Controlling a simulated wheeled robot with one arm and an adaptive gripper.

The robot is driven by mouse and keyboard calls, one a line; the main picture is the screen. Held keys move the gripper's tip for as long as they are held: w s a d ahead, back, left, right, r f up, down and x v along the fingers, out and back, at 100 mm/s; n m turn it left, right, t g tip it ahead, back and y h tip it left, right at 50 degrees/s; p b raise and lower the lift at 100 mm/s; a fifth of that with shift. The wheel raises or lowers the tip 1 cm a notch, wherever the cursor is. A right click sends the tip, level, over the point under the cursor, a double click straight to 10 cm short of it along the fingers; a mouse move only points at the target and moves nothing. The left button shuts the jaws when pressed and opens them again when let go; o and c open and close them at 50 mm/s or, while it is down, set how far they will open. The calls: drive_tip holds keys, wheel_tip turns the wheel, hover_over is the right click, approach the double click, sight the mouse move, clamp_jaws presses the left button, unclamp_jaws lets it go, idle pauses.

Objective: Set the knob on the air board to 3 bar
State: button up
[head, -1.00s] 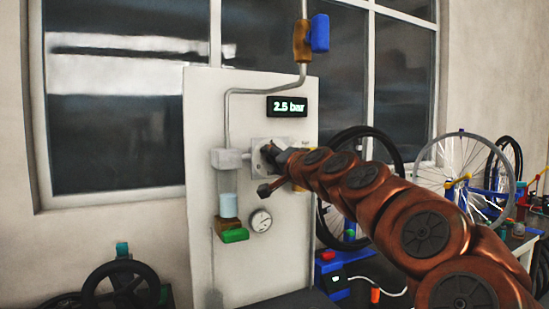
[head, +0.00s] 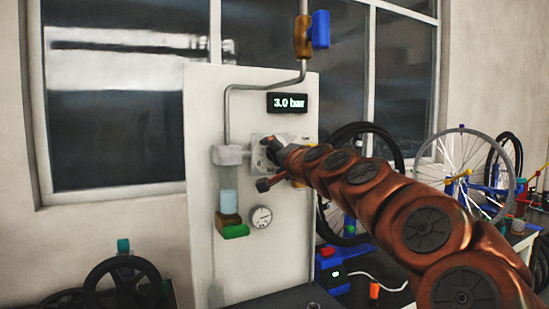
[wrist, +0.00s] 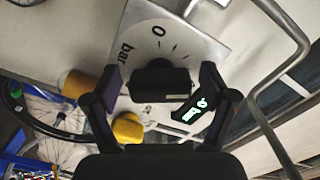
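The air board (head: 205,110) is a pale upright panel in front of the window. Its display (head: 288,103) reads 3.0 bar and also shows, tilted, in the wrist view (wrist: 196,110). The black knob (wrist: 160,76) sits on a square dial plate (wrist: 195,35) marked "0" and "bar". My gripper (wrist: 161,84) has one finger on each side of the knob, with a narrow gap showing at both sides, so it looks open around it. In the head view my gripper (head: 271,152) is at the plate (head: 258,161) and hides the knob.
A pipe (head: 229,105) runs up to a blue-handled valve (head: 320,30). Yellow fittings (wrist: 127,128) lie close beside my fingers. Wheels (head: 467,170) stand at right.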

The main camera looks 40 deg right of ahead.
drive_tip(key=shift+s, duration=0.15)
drive_tip(key=v, duration=1.1)
drive_tip(key=shift+s+a, duration=0.15)
drive_tip(key=shift+s, duration=0.2)
idle(0.4)
